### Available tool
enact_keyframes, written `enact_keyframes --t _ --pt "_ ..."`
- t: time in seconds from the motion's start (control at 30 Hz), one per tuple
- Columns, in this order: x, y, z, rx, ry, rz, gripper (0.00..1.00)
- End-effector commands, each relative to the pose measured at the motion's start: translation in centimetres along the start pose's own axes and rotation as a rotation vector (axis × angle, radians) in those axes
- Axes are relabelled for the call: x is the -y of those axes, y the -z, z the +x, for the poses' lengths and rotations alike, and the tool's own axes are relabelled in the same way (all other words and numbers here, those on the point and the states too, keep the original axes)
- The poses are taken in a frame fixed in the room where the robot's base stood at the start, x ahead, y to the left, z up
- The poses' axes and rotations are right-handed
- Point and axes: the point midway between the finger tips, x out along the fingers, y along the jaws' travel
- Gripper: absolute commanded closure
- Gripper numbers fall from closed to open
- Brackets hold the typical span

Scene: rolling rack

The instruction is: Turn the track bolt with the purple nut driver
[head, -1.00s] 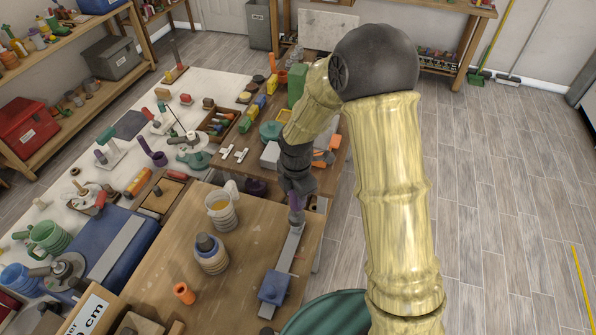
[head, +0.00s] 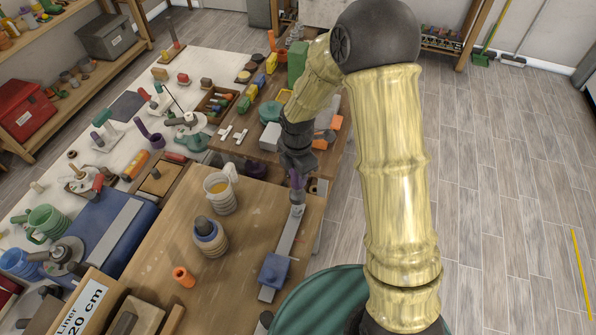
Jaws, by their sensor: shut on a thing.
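My gripper (head: 297,172) points down over the right part of the wooden table and is shut on the purple nut driver (head: 297,187). The driver stands about upright, with its lower end at the far part of a grey metal track (head: 287,242). A small light piece, possibly the track bolt, shows at the driver's foot (head: 297,210); I cannot tell whether the driver is seated on it. A blue block (head: 274,269) sits on the near part of the track. My arm hides part of the area to the right.
A mug with amber contents (head: 220,192), a ringed jar (head: 210,238) and an orange cylinder (head: 183,276) stand left of the track. A box labelled "Liner 20 cm" (head: 88,308) is at the near left. The tables behind are crowded; the floor at right is open.

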Motion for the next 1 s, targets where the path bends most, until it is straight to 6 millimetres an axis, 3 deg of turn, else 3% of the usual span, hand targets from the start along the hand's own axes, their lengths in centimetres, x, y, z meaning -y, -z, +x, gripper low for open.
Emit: enact_keyframes --t 0.5,1.0 --pt "0.0 0.0 4.5 0.000 0.000 0.000 1.00" --pt "0.0 0.0 4.7 0.000 0.000 0.000 1.00"
